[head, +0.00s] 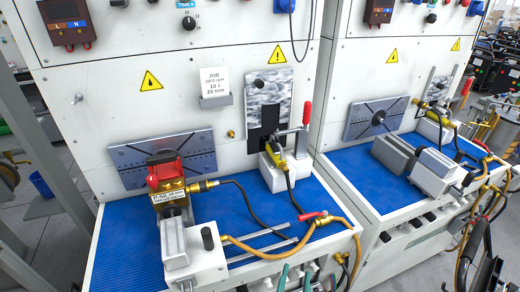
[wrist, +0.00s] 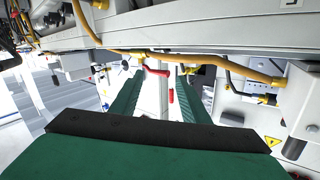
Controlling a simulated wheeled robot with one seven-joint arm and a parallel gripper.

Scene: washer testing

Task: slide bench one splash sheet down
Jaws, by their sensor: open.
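The splash sheet (head: 272,90) of the left bench is a mottled grey, shiny plate on the upright white panel. It has a dark round spot near its top and a black area (head: 262,124) at its lower left. Its lower end is partly hidden behind a white block (head: 278,172) and a red-handled clamp. My gripper (head: 295,277) is at the front edge of the left bench, low and well in front of the sheet. In the wrist view my gripper (wrist: 160,80) has its two green fingers apart, with nothing held between them.
A brass fitting with a red top (head: 165,172) sits in a vise (head: 176,240) on the blue mat (head: 125,240). A second bench (head: 385,180) stands at right.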

